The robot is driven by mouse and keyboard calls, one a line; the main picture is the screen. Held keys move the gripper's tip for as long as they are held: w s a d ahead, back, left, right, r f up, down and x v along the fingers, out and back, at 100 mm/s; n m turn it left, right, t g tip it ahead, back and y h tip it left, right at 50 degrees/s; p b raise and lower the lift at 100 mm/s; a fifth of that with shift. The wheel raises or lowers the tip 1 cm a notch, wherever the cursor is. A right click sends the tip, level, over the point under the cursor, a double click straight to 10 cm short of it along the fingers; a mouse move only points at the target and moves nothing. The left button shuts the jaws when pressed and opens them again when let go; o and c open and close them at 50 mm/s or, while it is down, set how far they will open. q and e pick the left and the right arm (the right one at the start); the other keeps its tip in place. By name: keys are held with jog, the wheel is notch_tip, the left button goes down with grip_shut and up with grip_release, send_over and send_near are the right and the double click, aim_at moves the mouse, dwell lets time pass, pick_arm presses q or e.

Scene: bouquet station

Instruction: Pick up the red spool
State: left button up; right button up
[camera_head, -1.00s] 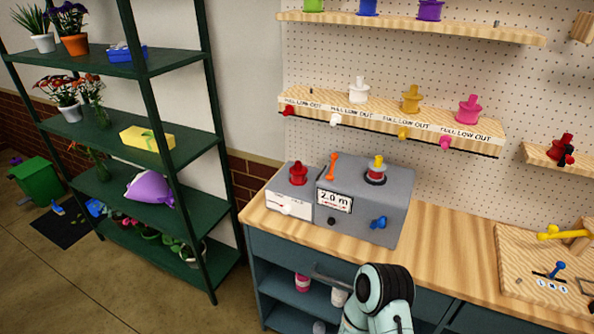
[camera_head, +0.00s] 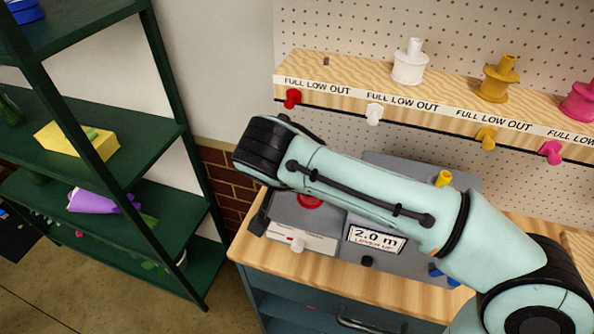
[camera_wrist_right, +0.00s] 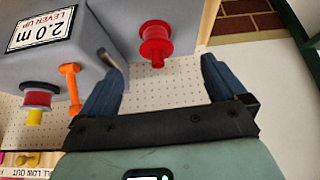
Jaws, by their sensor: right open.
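The red spool (camera_wrist_right: 156,42) stands on a small grey box (camera_wrist_right: 128,15), seen in the right wrist view. In the head view only a bit of the red spool (camera_head: 310,202) shows below my right arm, which hides the rest. My right gripper (camera_wrist_right: 160,74) is open and empty. Its two dark blue fingers point toward the spool, which appears ahead of the gap between them; I see no contact. In the head view the gripper is mostly hidden behind my arm. My left gripper is not in view.
A grey machine with a "2.0 m" display (camera_head: 375,237) stands beside the box; its orange lever (camera_wrist_right: 71,86) is near one finger. A shelf (camera_head: 318,88) above holds white (camera_head: 409,65) and yellow (camera_head: 497,80) spools. A green rack (camera_head: 165,65) stands left.

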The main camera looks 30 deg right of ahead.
jog(key=x, duration=0.3)
jog(key=d+x, duration=0.1)
jog(key=x, duration=0.2)
jog(key=shift+s+r+b, duration=0.15)
jog(key=shift+s+b, duration=0.1)
jog(key=shift+b, duration=0.15)
jog(key=shift+x, duration=3.15)
jog(key=shift+w+d+r, duration=0.15)
jog(key=shift+r, duration=0.05)
jog(key=shift+c, duration=0.3)
jog(key=c, duration=1.1)
